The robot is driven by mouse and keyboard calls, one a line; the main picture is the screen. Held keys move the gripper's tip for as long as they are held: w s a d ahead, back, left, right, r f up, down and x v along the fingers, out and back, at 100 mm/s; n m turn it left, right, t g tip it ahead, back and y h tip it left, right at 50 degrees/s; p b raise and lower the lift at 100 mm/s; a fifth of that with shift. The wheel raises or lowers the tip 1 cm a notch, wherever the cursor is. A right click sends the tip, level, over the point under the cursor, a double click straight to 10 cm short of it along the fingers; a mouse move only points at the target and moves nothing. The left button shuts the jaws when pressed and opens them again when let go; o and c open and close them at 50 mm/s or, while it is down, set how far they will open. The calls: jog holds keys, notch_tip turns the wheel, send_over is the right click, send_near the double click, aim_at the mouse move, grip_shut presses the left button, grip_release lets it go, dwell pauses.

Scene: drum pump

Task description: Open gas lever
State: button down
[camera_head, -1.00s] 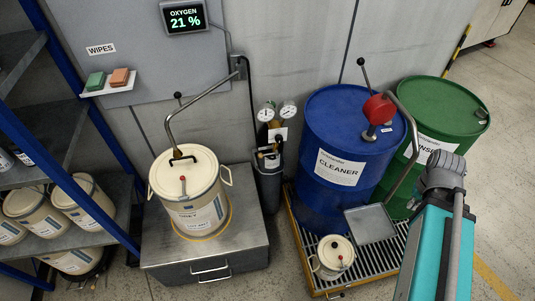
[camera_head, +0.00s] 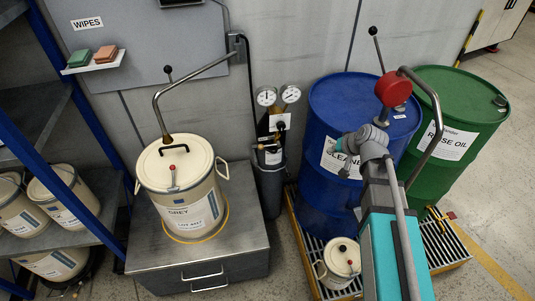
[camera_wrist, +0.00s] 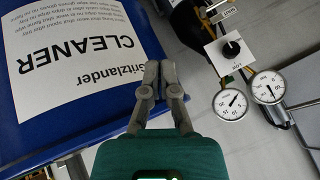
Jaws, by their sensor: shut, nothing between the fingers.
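The gas bottle (camera_head: 270,185) is dark grey and stands between the metal cabinet and the blue drum. Two round gauges (camera_head: 266,96) sit on top of it. Below them is a white plate (camera_head: 273,126) with a black knob; in the wrist view the black knob (camera_wrist: 231,48) shows at the right, above the gauges. Brass fittings (camera_wrist: 216,10) are beside the plate. I cannot clearly make out which part is the gas lever. My gripper (camera_head: 342,156) is shut and empty, in front of the blue drum and right of the bottle. Its fingertips (camera_wrist: 159,66) are apart from the knob.
The blue CLEANER drum (camera_head: 336,110) with a red hand pump (camera_head: 393,90) is close to my gripper. A green drum (camera_head: 458,105) stands at the right. A beige pail (camera_head: 183,205) stands on the cabinet, under a bent pipe. A small pot (camera_head: 340,262) is on the grating.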

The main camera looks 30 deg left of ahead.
jog(key=a+f+y+b, duration=0.2)
jog(key=a+b, duration=0.1)
jog(key=a, duration=0.5)
jog(key=a+f+t+y+b, duration=0.1)
jog(key=a+b, duration=0.3)
jog(key=a, duration=0.5)
jog(key=shift+w+a+f+n+y, duration=0.15)
jog(key=shift+f+n+y, duration=0.25)
jog(key=shift+f+y, duration=0.1)
jog(key=shift+w+f, duration=0.1)
jog(key=s+f+b+x, duration=0.1)
jog(key=s+b+x, duration=0.1)
jog(key=b+x, duration=0.6)
jog(key=shift+f+b+x, duration=0.3)
jog(key=shift+b+x, duration=0.1)
jog(key=shift+x, duration=2.05)
jog(key=shift+s, duration=0.1)
jog(key=shift+w+d+f, duration=0.1)
jog(key=shift+w+d, duration=0.1)
jog(key=shift+d, duration=0.2)
jog(key=shift+s, duration=0.1)
